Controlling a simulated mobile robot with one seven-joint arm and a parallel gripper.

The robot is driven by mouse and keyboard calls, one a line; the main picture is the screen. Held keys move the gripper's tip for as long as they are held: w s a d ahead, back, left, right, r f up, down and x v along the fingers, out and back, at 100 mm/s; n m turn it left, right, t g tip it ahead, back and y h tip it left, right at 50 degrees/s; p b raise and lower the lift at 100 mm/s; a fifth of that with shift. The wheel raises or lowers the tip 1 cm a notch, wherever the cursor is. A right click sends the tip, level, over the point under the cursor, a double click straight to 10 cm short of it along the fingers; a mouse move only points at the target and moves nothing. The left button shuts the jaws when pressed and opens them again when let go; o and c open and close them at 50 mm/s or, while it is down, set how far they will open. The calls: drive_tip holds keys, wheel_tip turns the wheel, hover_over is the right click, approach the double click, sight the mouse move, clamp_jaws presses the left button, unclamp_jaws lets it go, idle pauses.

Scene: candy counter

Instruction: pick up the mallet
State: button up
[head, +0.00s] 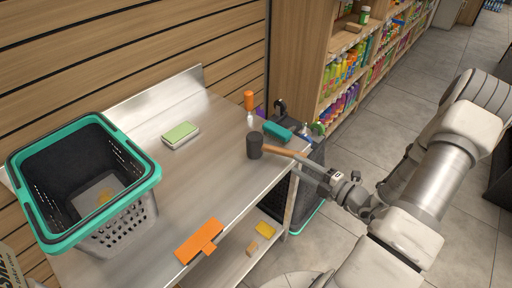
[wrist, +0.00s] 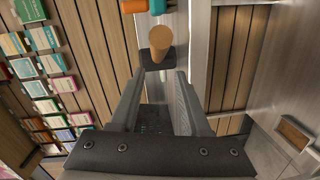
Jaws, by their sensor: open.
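The mallet lies near the right end of the metal counter, its dark head (head: 255,146) on the counter and its wooden handle (head: 281,152) pointing right, towards my gripper (head: 318,170). In the wrist view the handle (wrist: 161,43) is seen nearly end-on in front of the dark head (wrist: 157,62). My open gripper (wrist: 159,80) has its fingers pointing at the mallet, with nothing held between them. The handle appears just above the gap between the fingertips in that view. I cannot tell the exact distance from fingertips to handle.
An orange-handled tool (head: 249,101) and a teal object (head: 277,130) lie close behind the mallet. A teal-rimmed basket (head: 146,185), a sponge (head: 180,134) and an orange item (head: 199,241) are on the counter. Stocked shelves (head: 328,62) stand behind.

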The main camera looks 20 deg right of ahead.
sight(276, 150)
drive_tip(key=x, duration=0.4)
drive_tip(key=shift+w+a+b, duration=0.1)
drive_tip(key=shift+w+b, duration=0.1)
drive_tip(key=shift+b, duration=0.1)
drive_tip(key=shift+d+b+x, duration=0.15)
drive_tip(key=shift+b+x, duration=0.2)
drive_tip(key=shift+x, duration=1.1)
drive_tip(key=shift+d+b+x, duration=0.15)
drive_tip(key=shift+b+x, duration=0.15)
drive_tip(key=shift+x, duration=1.2)
drive_tip(key=shift+w+r, duration=0.1)
drive_tip(key=shift+w, duration=0.05)
clamp_jaws()
